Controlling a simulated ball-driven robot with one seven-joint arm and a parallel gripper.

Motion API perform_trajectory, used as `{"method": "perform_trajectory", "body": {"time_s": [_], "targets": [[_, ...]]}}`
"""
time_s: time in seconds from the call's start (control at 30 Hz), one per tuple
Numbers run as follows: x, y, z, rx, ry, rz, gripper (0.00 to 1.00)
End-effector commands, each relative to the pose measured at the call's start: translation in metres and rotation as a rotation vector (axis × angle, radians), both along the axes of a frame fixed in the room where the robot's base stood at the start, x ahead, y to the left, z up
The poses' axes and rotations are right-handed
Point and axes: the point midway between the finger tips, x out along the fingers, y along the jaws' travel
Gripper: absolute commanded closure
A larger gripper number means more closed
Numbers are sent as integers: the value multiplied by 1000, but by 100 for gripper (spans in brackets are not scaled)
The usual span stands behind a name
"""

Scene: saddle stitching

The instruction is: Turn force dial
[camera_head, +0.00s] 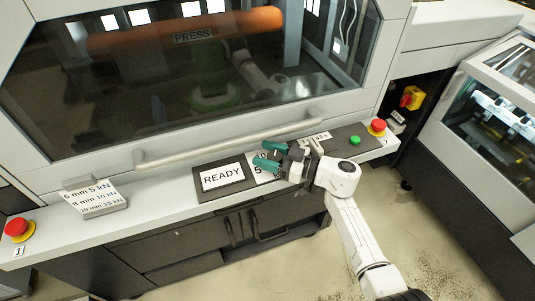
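My gripper (266,155) is over the console ledge, just right of the display reading READY (223,176). Its two teal fingertips are apart, with a gap between them. A white scale plate (262,179) with parts of the numbers 10 and 5 shows beside and beneath the fingers. The force dial itself cannot be made out; the fingers and gripper body cover that spot. Whether the fingers touch it cannot be told. A sign (95,198) at the left lists 6 mm 5 kN, 8 mm 10 kN and 10 mm 15 kN.
A grey handle bar (230,140) runs along the press window behind the ledge. Red emergency buttons sit at the left (16,227) and right (378,125) ends. A green button (355,140) is right of my gripper. Another machine (500,110) stands at the right.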

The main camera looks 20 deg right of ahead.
Motion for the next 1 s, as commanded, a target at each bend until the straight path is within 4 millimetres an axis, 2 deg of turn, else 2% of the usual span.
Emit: {"method": "perform_trajectory", "body": {"time_s": [0.03, 0.13, 0.47, 1.0], "targets": [[0, 0, 0, 0, 0, 0, 39], [0, 0, 0, 0, 0, 0, 29], [-3, -4, 0, 0, -1, -2, 29], [-63, -71, -1, -1, -1, -3, 29]]}}
